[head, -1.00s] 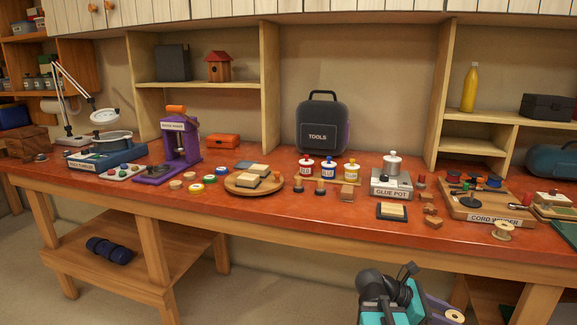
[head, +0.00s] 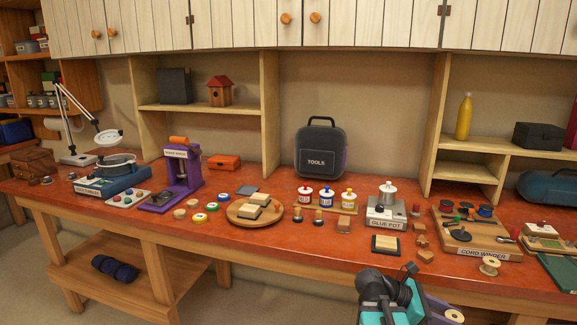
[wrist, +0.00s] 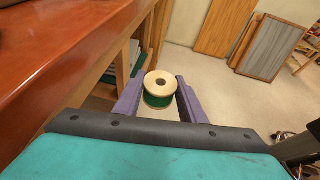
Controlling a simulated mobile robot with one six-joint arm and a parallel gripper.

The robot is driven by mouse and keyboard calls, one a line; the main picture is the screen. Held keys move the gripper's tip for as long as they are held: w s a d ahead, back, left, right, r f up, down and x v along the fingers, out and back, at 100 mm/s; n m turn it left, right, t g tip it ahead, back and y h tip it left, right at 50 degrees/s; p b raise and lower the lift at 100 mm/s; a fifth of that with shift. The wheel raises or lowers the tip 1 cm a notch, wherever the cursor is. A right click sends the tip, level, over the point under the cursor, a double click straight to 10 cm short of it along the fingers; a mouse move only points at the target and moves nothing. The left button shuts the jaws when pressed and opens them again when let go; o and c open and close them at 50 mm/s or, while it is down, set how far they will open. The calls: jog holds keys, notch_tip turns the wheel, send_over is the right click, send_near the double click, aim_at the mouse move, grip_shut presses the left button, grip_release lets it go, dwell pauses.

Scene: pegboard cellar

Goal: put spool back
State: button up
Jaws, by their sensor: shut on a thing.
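My gripper (wrist: 160,86) is shut on a spool (wrist: 158,79) with pale wooden end discs and green cord. The spool sits between the purple fingers in the wrist view, clear of the bench. In the head view my gripper (head: 440,311) is low at the right, in front of the bench edge, and only the spool's pale end (head: 455,316) shows. The cord winder (head: 450,237), a wooden board with several spools or posts on it, stands on the bench at the right. A pale spool (head: 489,266), seemingly bare, stands in front of it.
The red-brown bench top (head: 330,249) runs across the view. The glue pot (head: 385,212), several small wooden blocks (head: 420,241) and a framed pad (head: 385,244) stand left of the winder. A green mat (head: 560,272) lies at the far right. Floor is open beside the bench in the wrist view.

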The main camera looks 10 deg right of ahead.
jog(key=shift+r+p, duration=0.65)
jog(key=shift+r, duration=0.4)
notch_tip(320, 180, up, 14)
jog(key=n+t+p, duration=0.2)
jog(key=t+p, duration=0.1)
jog(key=p, duration=1.2)
send_over(457, 267)
jog(key=shift+s+a+r+h, duration=0.2)
jog(key=shift+s+a+h, duration=0.15)
jog(key=shift+a, duration=0.1)
jog(key=shift+w+d+r, duration=0.35)
jog(key=shift+d, duration=0.25)
jog(key=shift+f, duration=0.2)
jog(key=shift+f+b, duration=3)
jog(key=shift+f, duration=0.2)
